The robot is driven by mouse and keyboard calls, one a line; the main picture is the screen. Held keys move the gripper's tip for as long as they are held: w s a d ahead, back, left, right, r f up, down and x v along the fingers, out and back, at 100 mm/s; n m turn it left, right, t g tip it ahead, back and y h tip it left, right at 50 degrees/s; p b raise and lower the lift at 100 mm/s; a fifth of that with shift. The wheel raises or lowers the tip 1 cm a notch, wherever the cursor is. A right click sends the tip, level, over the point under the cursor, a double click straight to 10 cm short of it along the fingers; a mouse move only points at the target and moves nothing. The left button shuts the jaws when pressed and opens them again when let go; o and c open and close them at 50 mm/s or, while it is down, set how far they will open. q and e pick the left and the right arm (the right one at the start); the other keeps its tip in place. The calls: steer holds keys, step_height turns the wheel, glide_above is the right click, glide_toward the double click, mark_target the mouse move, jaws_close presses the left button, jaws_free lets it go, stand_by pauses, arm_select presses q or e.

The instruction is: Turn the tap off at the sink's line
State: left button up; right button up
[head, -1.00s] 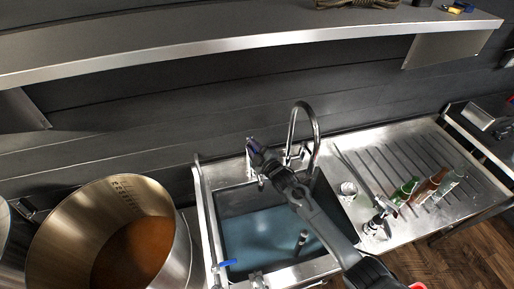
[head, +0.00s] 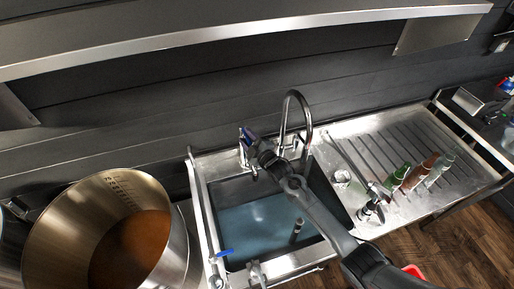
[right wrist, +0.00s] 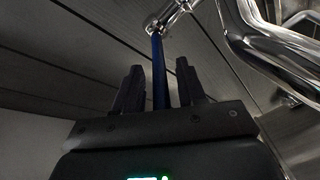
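A steel sink (head: 214,205) holds bluish water. At its back, a small tap with a blue-violet lever (head: 247,132) stands left of the tall curved faucet (head: 287,105). My right gripper (head: 254,146) is at this lever. In the right wrist view the blue lever (right wrist: 159,75) rises between the two black fingers (right wrist: 158,88), with a gap on each side, so the gripper is open. The lever's upper end meets a chrome fitting (right wrist: 165,20). Another blue handle (head: 225,253) sits at the sink's front left corner. My left gripper is not in view.
A large steel kettle (head: 50,225) with brown liquid stands left of the sink. The ribbed drainboard (head: 385,140) at right holds bottles (head: 420,174) and a small cup (head: 342,178). A steel shelf (head: 230,32) runs above. Chrome pipes (right wrist: 265,45) lie close to my right gripper.

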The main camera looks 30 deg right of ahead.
steer(key=s+b, duration=0.1)
steer(key=s, duration=0.9)
steer(key=shift+d, duration=0.45)
steer(key=shift+f, duration=0.1)
steer(key=s+a+f+m+g+p, duration=0.1)
steer(key=s+a+f+g+p, duration=0.2)
steer(key=s, duration=0.6)
steer(key=s+a+f+m+g+p, duration=0.1)
steer(key=s+a+m+g+p, duration=0.15)
steer(key=s+a, duration=0.4)
steer(key=s+r+m+g+p, duration=0.1)
steer(key=s+r+m+g, duration=0.1)
steer(key=s, duration=0.7)
steer(key=s+r+m+g+h, duration=0.1)
steer(key=s+r+m+g, duration=0.2)
steer(key=s+g, duration=0.4)
steer(key=s+m, duration=0.1)
steer(key=s, duration=0.2)
steer(key=shift+r+p, duration=0.15)
steer(key=shift+p, duration=0.25)
